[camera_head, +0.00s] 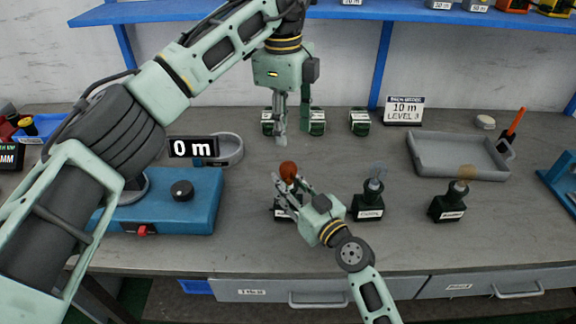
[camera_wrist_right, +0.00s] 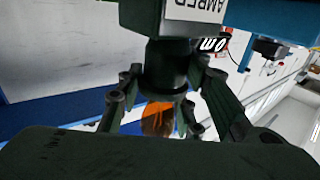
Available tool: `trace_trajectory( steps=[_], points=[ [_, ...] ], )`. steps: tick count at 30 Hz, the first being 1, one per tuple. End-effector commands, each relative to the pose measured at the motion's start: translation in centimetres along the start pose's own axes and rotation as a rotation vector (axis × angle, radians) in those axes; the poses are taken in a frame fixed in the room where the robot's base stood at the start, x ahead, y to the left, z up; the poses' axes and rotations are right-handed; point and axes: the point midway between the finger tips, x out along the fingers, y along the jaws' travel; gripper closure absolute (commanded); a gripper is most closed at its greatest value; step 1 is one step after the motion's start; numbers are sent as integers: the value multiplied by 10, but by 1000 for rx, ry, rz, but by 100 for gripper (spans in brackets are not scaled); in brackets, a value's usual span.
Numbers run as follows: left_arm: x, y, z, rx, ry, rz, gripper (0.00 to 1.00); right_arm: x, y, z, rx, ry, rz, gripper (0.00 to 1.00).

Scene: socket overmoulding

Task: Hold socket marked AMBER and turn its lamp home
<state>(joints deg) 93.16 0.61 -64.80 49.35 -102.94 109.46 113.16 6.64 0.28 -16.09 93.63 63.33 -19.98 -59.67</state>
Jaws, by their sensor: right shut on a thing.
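The socket marked AMBER (camera_wrist_right: 205,8) is a black block with a white label and a dark round neck, at the top of the right wrist view. My right gripper (camera_wrist_right: 165,85) is shut around its neck. An orange-brown lamp (camera_wrist_right: 157,118) shows between the fingers, in line with the neck; how deep it sits cannot be told. In the head view the lamp (camera_head: 288,171) stands up above my right gripper (camera_head: 286,194), which hides most of the socket. My left gripper (camera_head: 292,128) points down above and behind the lamp, its fingers apart and empty.
Several green blocks (camera_head: 359,122) stand at the back. A grey tray (camera_head: 458,172) is at right, a blue device (camera_head: 182,200) at left. A blue shelf (camera_head: 400,12) runs above.

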Motion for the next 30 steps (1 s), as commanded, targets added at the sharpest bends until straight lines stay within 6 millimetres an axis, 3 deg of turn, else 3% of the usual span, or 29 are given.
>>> trace_trajectory(
  steps=[6,13,24,30],
  points=[
    [-4,0,-2,-251,-31,8,60,0,0,1,-1,-2,0,96],
    [6,0,-2,-321,-39,10,60,0,0,1,-1,-2,0,96],
    [76,2,1,-319,-38,12,60,0,0,1,-1,-1,0,96],
    [105,2,2,-320,-38,11,60,0,0,1,-1,-2,0,96]
  ],
)
